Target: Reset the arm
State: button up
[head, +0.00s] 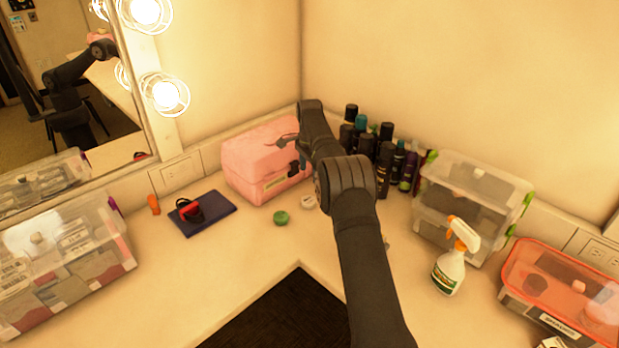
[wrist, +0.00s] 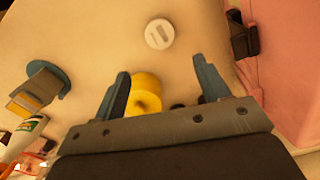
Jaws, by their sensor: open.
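My gripper (head: 288,141) is at the end of my arm, in front of the pink box (head: 262,160) at the back corner of the counter. In the wrist view my gripper (wrist: 163,86) has its two fingers spread apart, with nothing held. A yellow round thing (wrist: 145,90) shows between and beyond the fingers; I cannot tell its distance from them. A white round lid (wrist: 159,34) lies farther out on the counter. The pink box (wrist: 290,60) fills the right edge of the wrist view. My arm hides part of the counter in the head view.
A green lid (head: 281,218) and a dark blue book (head: 203,213) lie left of my arm. Dark bottles (head: 386,152), clear bins (head: 470,205), a spray bottle (head: 450,268) and a red-lidded container (head: 560,290) stand right. A clear bin (head: 65,265) stands left. The front-left counter is clear.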

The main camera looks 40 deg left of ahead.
dwell(0.3)
send_over(309, 199)
jog(key=shift+d+f, duration=0.1)
jog(key=shift+f, duration=3.95)
jog(key=shift+f, duration=1.95)
notch_tip(309, 199, up, 4)
jog(key=shift+r, duration=0.1)
jog(key=w+d+r, duration=0.4)
jog(key=d+r, duration=0.3)
jog(key=d, duration=0.4)
notch_tip(309, 199, up, 18)
jog(key=w+d+m, duration=0.1)
jog(key=w+d, duration=0.4)
jog(key=d, duration=0.4)
jog(key=w+d+m, duration=0.1)
jog(key=w+d, duration=0.5)
jog(key=d, duration=0.3)
jog(key=shift+w+r+m, duration=0.2)
jog(key=shift+r+m, duration=0.1)
jog(key=shift+r, duration=0.05)
